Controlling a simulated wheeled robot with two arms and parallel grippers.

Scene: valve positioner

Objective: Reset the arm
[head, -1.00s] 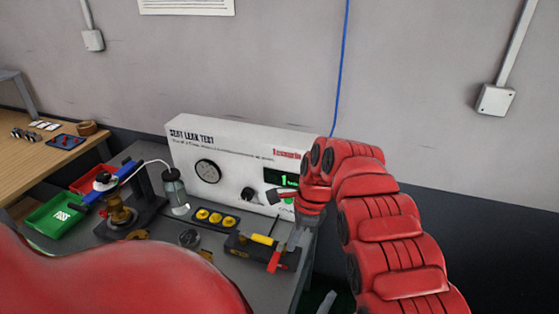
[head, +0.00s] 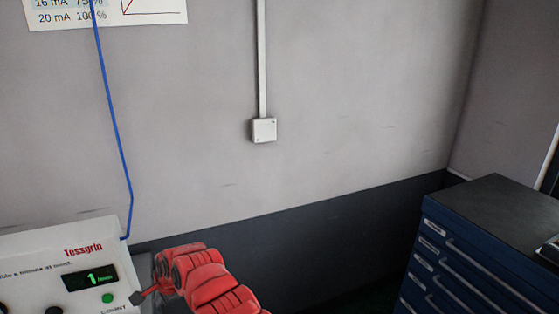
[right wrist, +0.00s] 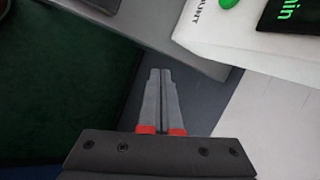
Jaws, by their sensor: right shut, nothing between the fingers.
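My right arm (head: 205,280) is red and comes up from the bottom of the head view. Its gripper (head: 137,298) is at the right end of the white test unit (head: 35,250), near the green COUNT button (head: 107,298). In the right wrist view my right gripper (right wrist: 161,75) is shut, its two grey fingers together with nothing between them. The fingers point toward a dark gap beside the grey bench edge (right wrist: 150,30). The unit's green button (right wrist: 228,3) shows at the top of that view. My left gripper is not in view.
A blue drawer cabinet (head: 480,250) stands at the right. A blue cable (head: 115,130) runs down the wall to the unit. A wall box (head: 264,130) sits mid-wall. The floor between the unit and the cabinet looks clear.

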